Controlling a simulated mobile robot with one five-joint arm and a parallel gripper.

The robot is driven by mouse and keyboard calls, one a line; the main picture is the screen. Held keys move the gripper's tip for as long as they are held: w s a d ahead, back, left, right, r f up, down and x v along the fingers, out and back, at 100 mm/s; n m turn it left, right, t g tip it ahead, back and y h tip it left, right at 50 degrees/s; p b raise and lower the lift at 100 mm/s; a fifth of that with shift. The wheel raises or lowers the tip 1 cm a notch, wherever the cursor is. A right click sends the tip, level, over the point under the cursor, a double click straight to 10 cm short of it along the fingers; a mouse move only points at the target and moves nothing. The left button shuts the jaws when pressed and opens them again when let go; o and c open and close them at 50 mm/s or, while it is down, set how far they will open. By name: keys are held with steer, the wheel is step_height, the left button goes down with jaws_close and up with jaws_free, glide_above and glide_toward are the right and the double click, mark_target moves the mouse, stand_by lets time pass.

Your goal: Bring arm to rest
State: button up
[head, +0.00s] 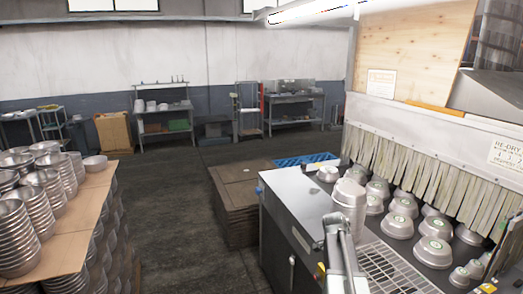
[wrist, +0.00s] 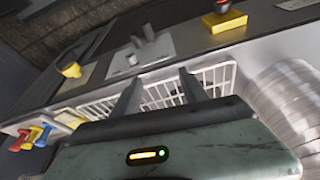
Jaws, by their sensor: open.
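My gripper (wrist: 160,84) shows in the wrist view with its two dark fingers apart and nothing between them. Behind the fingers is a white wire basket or grid (wrist: 212,77). In the head view my arm (head: 340,248) reaches up at the front of the machine counter, just below a stack of silver pans (head: 349,205). The fingertips are hard to make out there. A stack of ribbed silver metal also stands at the right edge of the wrist view (wrist: 288,92), apart from the fingers.
Several upturned pans (head: 397,227) sit on the counter before a strip curtain (head: 400,160). A cardboard-topped pallet (head: 85,215) with stacked pans stands left. A brown stack (head: 238,190) lies between. A yellow box with a red button (wrist: 224,20) is near my gripper. Floor (head: 165,220) is clear.

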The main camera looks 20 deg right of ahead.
steer(key=w+a+f+n+t+y+b, duration=0.2)
steer(key=a+n, duration=0.5)
steer(key=a, duration=1.6)
steer(key=s+a+f+n+y, duration=0.1)
steer(key=s+a+n, duration=0.2)
steer(key=a+n, duration=0.3)
steer(key=s+a+f+n+g, duration=0.1)
steer(key=s+a+n, duration=0.3)
steer(key=a, duration=0.3)
steer(key=shift+a+n+g+y, duration=0.2)
steer(key=shift+n+g+y, duration=0.15)
steer(key=shift+n, duration=0.55)
